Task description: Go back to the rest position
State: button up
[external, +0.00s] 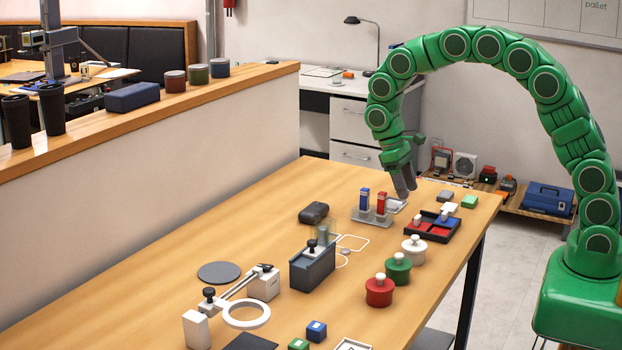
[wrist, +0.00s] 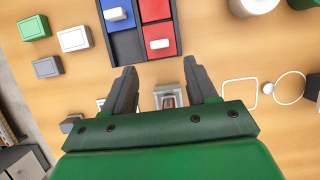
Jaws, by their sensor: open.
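My green arm arches over the far right of the wooden table. My gripper (external: 405,196) points down above the table near its far end, beside a grey stand (external: 368,221) that holds a blue block (external: 364,198) and a red block (external: 382,203). In the wrist view my gripper (wrist: 161,76) has its two dark fingers spread apart, with nothing clearly held between them. A grey piece with a reddish centre (wrist: 168,97) shows between the fingers, partly hidden by the green gripper body. I cannot tell its height below the fingers.
A dark tray (external: 432,236) with red and blue compartments lies right of the gripper, near small green (external: 469,201), white and grey blocks. White, green and red knobbed jars (external: 379,292) line the right side. A grey box device (external: 312,267) stands mid-table. A partition (external: 200,135) borders the left.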

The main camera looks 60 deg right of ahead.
dwell(0.3)
jog(key=s+d+r+t, duration=0.1)
jog(key=s+r, duration=0.3)
jog(key=s, duration=0.5)
jog(key=s+r, duration=0.4)
jog(key=s, duration=0.4)
jog(key=s+d+r+t, duration=0.1)
jog(key=s+r, duration=0.3)
jog(key=s, duration=0.5)
jog(key=s+f, duration=0.1)
jog(key=s, duration=0.9)
jog(key=shift+s+f+t, duration=0.25)
jog(key=shift+s+t, duration=0.05)
jog(key=shift+s, duration=0.05)
dwell(0.6)
